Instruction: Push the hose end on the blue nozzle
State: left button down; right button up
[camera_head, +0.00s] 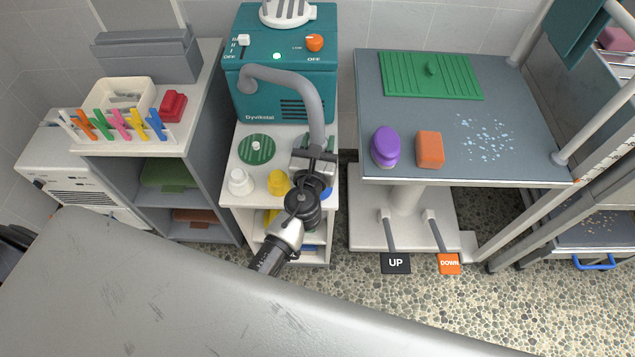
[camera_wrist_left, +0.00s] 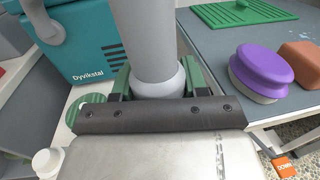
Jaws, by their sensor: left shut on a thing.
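The grey hose (camera_head: 312,98) arches from the teal dryer (camera_head: 262,78) down to my left gripper (camera_head: 313,163). My left gripper is shut on the hose end, over the right part of the white shelf top. In the left wrist view the hose (camera_wrist_left: 147,40) stands between the gripper's fingers (camera_wrist_left: 157,82), with a pale collar (camera_wrist_left: 163,78) at its lower end. The blue nozzle (camera_head: 326,191) shows only in part beside and below the gripper, mostly hidden by it. I cannot tell whether the hose end touches it. My right gripper is not in view.
A white nozzle (camera_head: 240,182) and a yellow nozzle (camera_head: 278,183) stand left of the blue one. A green striped disc (camera_head: 256,149) lies behind them. The grooming table (camera_head: 455,150), with a purple brush (camera_head: 385,146) and orange block (camera_head: 430,149), stands to the right.

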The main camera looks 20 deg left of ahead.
pick_arm(q)
jog(key=shift+f+b, duration=1.05)
jog(key=shift+f, duration=0.1)
dwell(0.8)
jog(key=shift+r, duration=0.1)
notch_tip(320, 180, up, 21)
jog(key=p, duration=2.1)
